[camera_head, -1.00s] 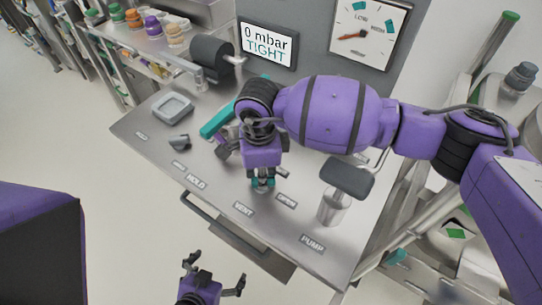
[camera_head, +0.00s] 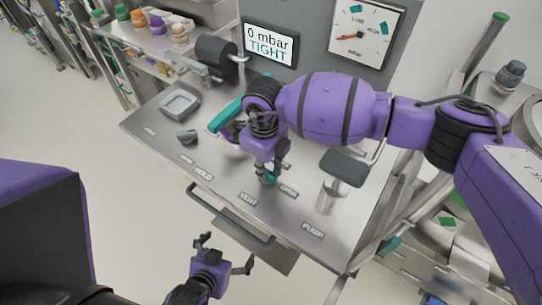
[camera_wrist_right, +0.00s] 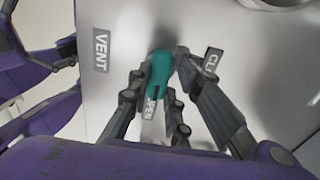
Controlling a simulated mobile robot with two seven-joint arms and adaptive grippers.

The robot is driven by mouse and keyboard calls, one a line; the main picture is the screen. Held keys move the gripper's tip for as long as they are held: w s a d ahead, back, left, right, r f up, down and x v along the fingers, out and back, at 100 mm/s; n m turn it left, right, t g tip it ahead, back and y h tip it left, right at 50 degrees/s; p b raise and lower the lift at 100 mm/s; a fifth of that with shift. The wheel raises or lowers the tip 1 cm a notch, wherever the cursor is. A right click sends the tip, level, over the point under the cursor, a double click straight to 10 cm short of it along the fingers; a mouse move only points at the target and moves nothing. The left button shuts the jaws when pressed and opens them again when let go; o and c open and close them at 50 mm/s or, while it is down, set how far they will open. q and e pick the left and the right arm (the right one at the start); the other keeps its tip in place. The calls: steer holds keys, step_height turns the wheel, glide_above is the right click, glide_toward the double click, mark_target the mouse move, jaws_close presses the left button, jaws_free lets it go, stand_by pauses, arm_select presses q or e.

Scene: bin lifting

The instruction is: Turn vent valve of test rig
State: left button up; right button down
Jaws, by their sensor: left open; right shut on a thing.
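The vent valve's teal handle (camera_head: 268,178) sits on the metal panel beside the VENT label (camera_head: 249,199). My right gripper (camera_head: 271,171) points down at it and is shut on it. In the right wrist view, the teal handle (camera_wrist_right: 158,72) lies between the fingers of my right gripper (camera_wrist_right: 160,88). It partly covers the OPEN label (camera_wrist_right: 149,108); a partly hidden label starting "CL" (camera_wrist_right: 212,62) is to its right. My left gripper (camera_head: 223,262) is open and empty in front of the bench, below the drawer handle.
The display (camera_head: 270,44) reads "0 mbar TIGHT", with a dial gauge (camera_head: 366,32) beside it. A dark-handled pump (camera_head: 344,167) stands right of the valve. A grey tray (camera_head: 180,104) and a small dark knob (camera_head: 187,136) are on the left. A drawer handle (camera_head: 228,214) juts from the front.

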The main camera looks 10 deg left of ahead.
steer(key=shift+r, duration=0.1)
stand_by(0.4)
steer(key=c, duration=1.6)
jaws_free()
step_height(320, 180, up, 12)
steer(key=shift+f, duration=0.1)
